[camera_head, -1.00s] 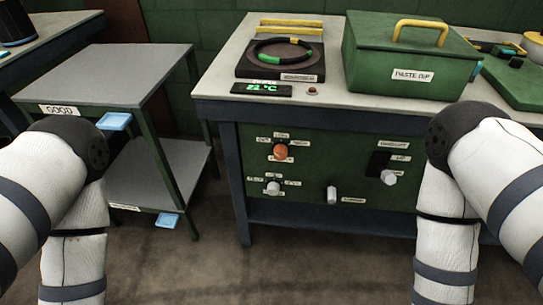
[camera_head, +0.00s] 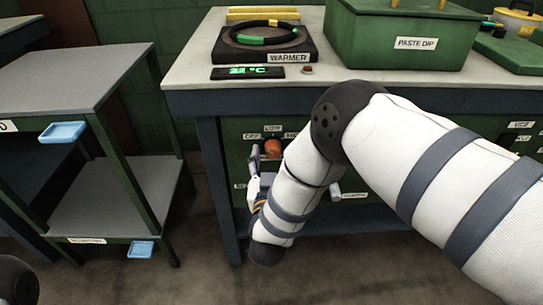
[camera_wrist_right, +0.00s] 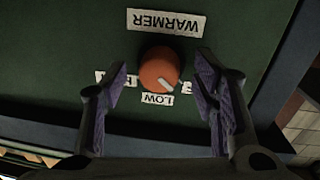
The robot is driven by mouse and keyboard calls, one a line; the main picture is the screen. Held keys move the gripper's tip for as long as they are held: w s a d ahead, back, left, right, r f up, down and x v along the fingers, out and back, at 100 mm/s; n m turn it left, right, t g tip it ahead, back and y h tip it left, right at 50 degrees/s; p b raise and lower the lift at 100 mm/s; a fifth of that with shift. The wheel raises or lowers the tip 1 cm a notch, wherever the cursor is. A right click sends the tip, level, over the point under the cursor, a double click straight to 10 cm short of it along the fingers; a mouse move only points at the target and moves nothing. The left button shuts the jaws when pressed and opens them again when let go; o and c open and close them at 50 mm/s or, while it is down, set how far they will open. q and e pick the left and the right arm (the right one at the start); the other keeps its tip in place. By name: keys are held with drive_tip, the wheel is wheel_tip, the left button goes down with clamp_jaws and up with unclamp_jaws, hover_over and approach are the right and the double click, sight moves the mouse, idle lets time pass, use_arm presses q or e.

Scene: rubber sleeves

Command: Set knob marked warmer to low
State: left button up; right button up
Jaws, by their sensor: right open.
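The warmer knob is orange and round with a white pointer line. It shows in the right wrist view (camera_wrist_right: 158,70) and in the head view (camera_head: 273,148) on the green front panel. In the wrist view, which is upside down, the WARMER label (camera_wrist_right: 166,23) is above it and the LOW label (camera_wrist_right: 157,99) below. The pointer points to the lower right, between LOW and a partly hidden label at right. My right gripper (camera_wrist_right: 161,82) is open, with one finger on each side of the knob and gaps showing. My left gripper is out of view.
The bench top holds the warmer plate (camera_head: 227,47) with a black ring and a green PASTE DIP box (camera_head: 352,50). Another knob (camera_head: 335,190) sits lower on the panel, right of my forearm. A grey shelf stand (camera_head: 75,75) is at left, with floor between.

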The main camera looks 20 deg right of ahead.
drive_tip(key=shift+w+d, duration=0.2)
drive_tip(key=shift+w, duration=0.4)
drive_tip(key=c, duration=1.2)
drive_tip(key=shift+o, duration=0.2)
drive_tip(key=m+p, duration=0.1)
drive_tip(key=m, duration=0.1)
drive_tip(key=m+p, duration=0.1)
drive_tip(key=m, duration=0.1)
drive_tip(key=shift+r+m, duration=0.2)
drive_tip(key=shift+m, duration=0.1)
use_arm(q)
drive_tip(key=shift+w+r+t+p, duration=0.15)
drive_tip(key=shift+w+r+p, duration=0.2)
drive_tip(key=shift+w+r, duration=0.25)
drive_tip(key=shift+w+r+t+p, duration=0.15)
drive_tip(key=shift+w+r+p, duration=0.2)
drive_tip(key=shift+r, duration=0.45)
use_arm(e)
drive_tip(key=shift+m+g+y, duration=0.3)
drive_tip(key=shift+m+y, duration=0.1)
drive_tip(key=shift+m, duration=2)
drive_tip(key=shift+f, duration=0.1)
drive_tip(key=shift+a, duration=0.1)
drive_tip(key=o, duration=1.2)
drive_tip(key=shift+c, duration=0.2)
